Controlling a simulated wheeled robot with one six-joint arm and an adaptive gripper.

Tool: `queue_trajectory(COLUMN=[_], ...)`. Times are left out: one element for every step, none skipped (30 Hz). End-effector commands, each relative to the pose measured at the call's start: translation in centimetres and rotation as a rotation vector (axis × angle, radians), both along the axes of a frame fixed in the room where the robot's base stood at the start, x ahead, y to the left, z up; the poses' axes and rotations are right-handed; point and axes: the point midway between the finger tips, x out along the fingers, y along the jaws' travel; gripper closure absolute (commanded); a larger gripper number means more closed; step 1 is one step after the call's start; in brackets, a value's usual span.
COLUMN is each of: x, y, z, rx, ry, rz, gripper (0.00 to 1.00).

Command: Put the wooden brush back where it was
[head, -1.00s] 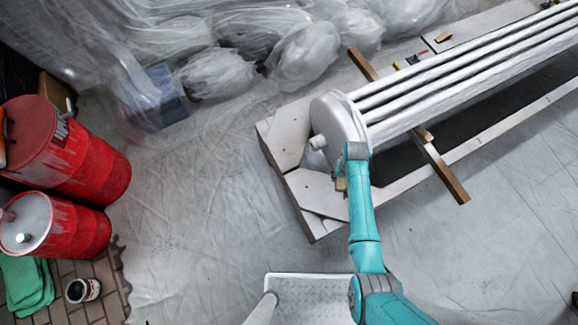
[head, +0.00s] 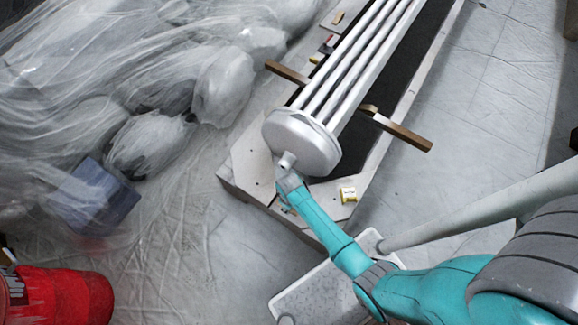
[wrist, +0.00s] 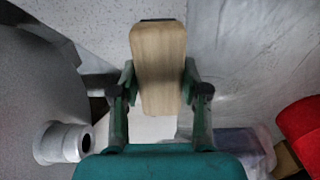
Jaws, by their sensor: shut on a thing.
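The wooden brush (wrist: 158,65) shows in the wrist view as a pale wood-grained block between the two fingers of my gripper (wrist: 160,88). My gripper is shut on it, with a finger on each side. In the head view my gripper (head: 289,188) is at the near end of the metal tube assembly (head: 303,142), by the pipe stub on its round end plate. I cannot make out the brush there. The stub (wrist: 65,142) also shows at the left of the wrist view.
A pale frame (head: 250,160) lies under the tubes, with wooden bars (head: 405,133) across it. A small yellow-and-white box (head: 348,194) sits on the frame's near corner. Sheeted bundles (head: 150,140) lie left, a red drum (head: 65,297) lower left. Sheeted floor is open at right.

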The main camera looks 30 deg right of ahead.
Motion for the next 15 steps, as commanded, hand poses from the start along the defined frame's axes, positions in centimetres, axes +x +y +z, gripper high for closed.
queue_trajectory(x=[0.0,0.0,0.0,0.0,0.0,0.0,0.0,0.0,0.1,0.0,0.1,0.0,0.0,0.1,0.1], y=[0.0,0.0,0.0,0.0,0.0,0.0,0.0,0.0,0.0,0.0,0.0,0.0,0.0,0.0,0.0], z=[-0.6,-0.9,-1.2,-1.4,-1.5,-1.7,-1.9,-2.2,-2.6,-3.0,-3.4,-3.9,-4.2,-4.5,-4.8], rx=[0.000,0.000,0.000,0.000,0.000,0.000,0.000,0.000,0.000,0.000,0.000,0.000,0.000,0.000,0.000], ry=[0.002,0.001,0.001,0.001,0.001,0.001,0.001,0.001,0.001,0.002,0.000,0.002,0.002,0.001,0.001], rz=[0.000,0.000,-0.001,-0.001,-0.001,-0.001,-0.001,-0.001,-0.001,-0.001,-0.001,-0.001,-0.001,-0.001,-0.001], gripper=[0.93,0.93,0.93,0.93,0.93,0.93,0.93,0.93,0.93,0.93,0.93,0.93,0.93,0.93,0.93])
